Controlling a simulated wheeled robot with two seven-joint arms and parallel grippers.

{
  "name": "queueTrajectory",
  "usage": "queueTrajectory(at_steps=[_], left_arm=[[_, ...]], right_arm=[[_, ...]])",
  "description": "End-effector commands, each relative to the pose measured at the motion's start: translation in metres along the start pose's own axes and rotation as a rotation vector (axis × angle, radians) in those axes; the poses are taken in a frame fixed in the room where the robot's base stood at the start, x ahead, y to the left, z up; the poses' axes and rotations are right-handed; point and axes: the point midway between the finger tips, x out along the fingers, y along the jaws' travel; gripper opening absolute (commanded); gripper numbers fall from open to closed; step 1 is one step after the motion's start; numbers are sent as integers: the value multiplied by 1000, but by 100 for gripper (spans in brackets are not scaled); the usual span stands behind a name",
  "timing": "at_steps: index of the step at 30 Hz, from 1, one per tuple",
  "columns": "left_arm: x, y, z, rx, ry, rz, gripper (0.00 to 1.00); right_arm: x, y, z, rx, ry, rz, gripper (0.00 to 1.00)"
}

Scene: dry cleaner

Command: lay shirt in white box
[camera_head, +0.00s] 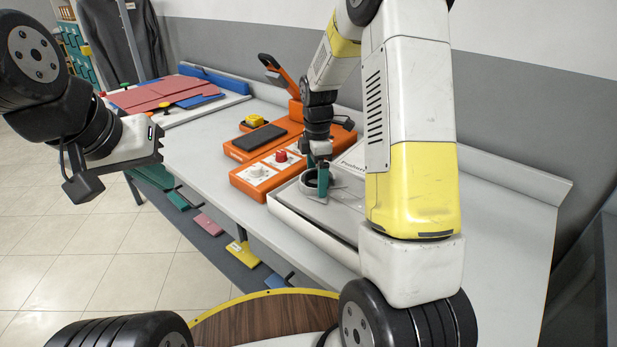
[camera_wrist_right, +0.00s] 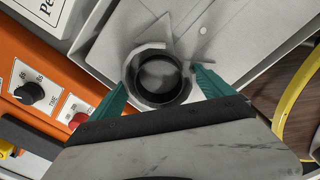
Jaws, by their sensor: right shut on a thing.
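The white box (camera_head: 310,232) lies on the grey counter, its long near wall showing in the head view. The shirt (camera_head: 345,201) is a pale grey folded shape with a raised round collar, and lies flat within the box's walls as far as I can see. In the right wrist view the shirt (camera_wrist_right: 135,45) spreads beyond the dark-lined collar. My right gripper (camera_head: 319,182) is shut on the shirt at its collar, with green fingers (camera_wrist_right: 160,88) on both sides. My right arm hides the box's right part. My left gripper (camera_head: 160,142) is raised at the left; its fingers are not clear.
An orange press (camera_head: 265,145) with knobs and a red button stands left of the box. Red and blue folded pieces (camera_head: 160,95) lie farther back on the counter. A round wooden top with a yellow rim (camera_head: 265,318) is at the bottom.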

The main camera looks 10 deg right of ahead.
Motion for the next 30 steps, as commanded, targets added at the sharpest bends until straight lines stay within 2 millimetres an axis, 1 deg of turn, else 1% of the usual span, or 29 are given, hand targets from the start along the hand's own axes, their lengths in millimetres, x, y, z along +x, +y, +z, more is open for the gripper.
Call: queueTrajectory(at_steps=[4, 10, 20, 21, 22, 30], left_arm=[[0, 0, 0, 0, 0, 0, 0], [0, 0, 0, 0, 0, 0, 0], [0, 0, 0, 0, 0, 0, 0], [0, 0, 0, 0, 0, 0, 0], [0, 0, 0, 0, 0, 0, 0], [0, 0, 0, 0, 0, 0, 0]], right_arm=[[12, 0, 0, -1, 0, -1, 40], [38, 0, 0, -1, -1, -1, 40], [42, 0, 0, -1, 0, 0, 40], [42, 0, 0, -1, 0, 0, 97], [42, 0, 0, -1, 0, 0, 100], [40, 0, 0, -1, 0, 2, 100]])
